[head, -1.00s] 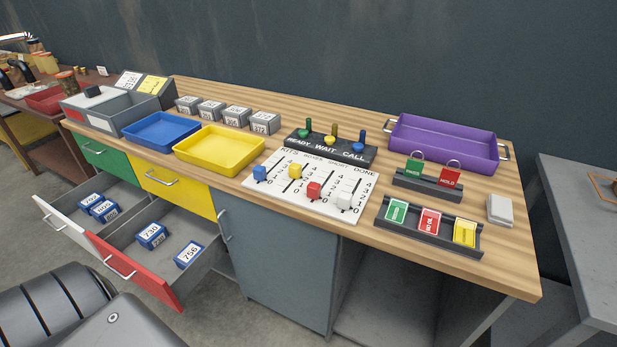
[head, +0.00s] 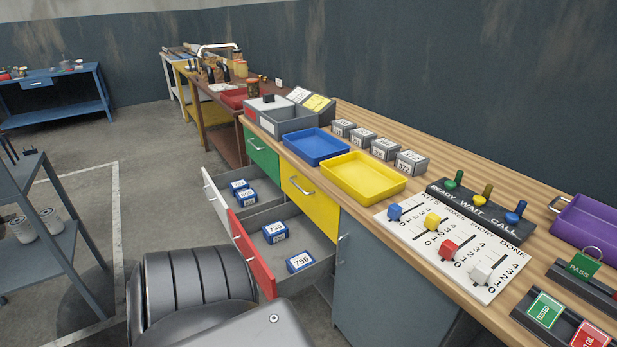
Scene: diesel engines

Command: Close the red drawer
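The red drawer (head: 251,254) is pulled out from the workbench at the lower left of centre. Its red front with a pale handle (head: 242,249) faces left. Inside it lie two blue boxes, one marked 730 (head: 275,232) and one marked 756 (head: 300,261). The white drawer (head: 216,204) beside it is also pulled out and holds blue boxes (head: 241,191). The green drawer (head: 263,157) and yellow drawer (head: 311,208) are shut. Neither of my grippers shows; only dark arm or body parts of mine are at the bottom.
The wooden bench top carries a blue tray (head: 317,147), a yellow tray (head: 364,177) and a slider board (head: 453,243). A grey shelf rack (head: 40,230) stands at left. Open floor lies between the rack and the drawers.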

